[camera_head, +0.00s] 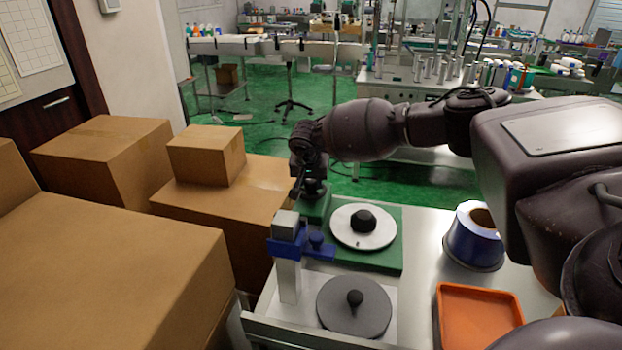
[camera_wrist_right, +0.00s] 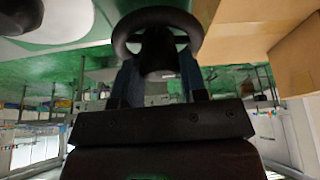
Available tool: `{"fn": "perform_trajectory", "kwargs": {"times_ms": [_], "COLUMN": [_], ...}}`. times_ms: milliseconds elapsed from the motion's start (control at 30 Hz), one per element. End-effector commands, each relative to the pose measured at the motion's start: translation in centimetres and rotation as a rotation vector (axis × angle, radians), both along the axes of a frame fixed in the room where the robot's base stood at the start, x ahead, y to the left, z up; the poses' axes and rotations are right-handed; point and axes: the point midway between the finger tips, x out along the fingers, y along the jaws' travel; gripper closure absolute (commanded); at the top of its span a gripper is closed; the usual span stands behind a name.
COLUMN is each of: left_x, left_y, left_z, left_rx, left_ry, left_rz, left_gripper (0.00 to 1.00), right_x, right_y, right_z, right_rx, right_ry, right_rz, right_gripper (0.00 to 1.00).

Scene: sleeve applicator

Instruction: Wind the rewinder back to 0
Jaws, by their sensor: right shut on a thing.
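My right gripper (camera_head: 311,178) reaches down at the left back corner of the green machine base (camera_head: 390,258). In the right wrist view the gripper (camera_wrist_right: 158,72) is shut on a dark handwheel (camera_wrist_right: 157,22) with a round rim and spokes. In the head view the wheel shows only as a dark shape on top of a green block (camera_head: 316,207), partly hidden by the gripper. A white disc (camera_head: 345,232) with a black hub lies beside this block. No readable dial or number shows. My left gripper is out of view.
A pale post (camera_head: 289,282) with a blue bracket (camera_head: 318,253) and a grey disc (camera_head: 338,310) with a black knob stand in front. A blue roll (camera_head: 470,246) and an orange tray (camera_head: 480,318) are at right. Cardboard boxes (camera_head: 100,270) crowd the left.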

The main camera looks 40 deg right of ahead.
Motion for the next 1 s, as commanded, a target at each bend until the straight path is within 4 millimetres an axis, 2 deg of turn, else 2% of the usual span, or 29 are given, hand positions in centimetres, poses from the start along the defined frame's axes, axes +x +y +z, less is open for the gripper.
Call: {"fn": "perform_trajectory", "kwargs": {"times_ms": [400, 767, 1000], "left_x": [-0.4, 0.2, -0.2], "left_y": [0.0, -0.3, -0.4], "left_z": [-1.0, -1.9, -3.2], "left_rx": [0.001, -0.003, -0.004], "left_ry": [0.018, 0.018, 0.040], "left_rz": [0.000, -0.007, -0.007], "left_gripper": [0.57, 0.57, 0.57], "right_x": [-0.1, -0.1, -0.1], "right_y": [-0.2, -0.3, -0.4], "right_z": [-0.3, -0.6, -0.6], "right_rx": [0.001, 0.003, 0.002], "right_ry": [0.002, 0.003, 0.005], "right_rz": [0.394, 0.727, 0.908], "right_gripper": [0.84, 0.84, 0.84]}}
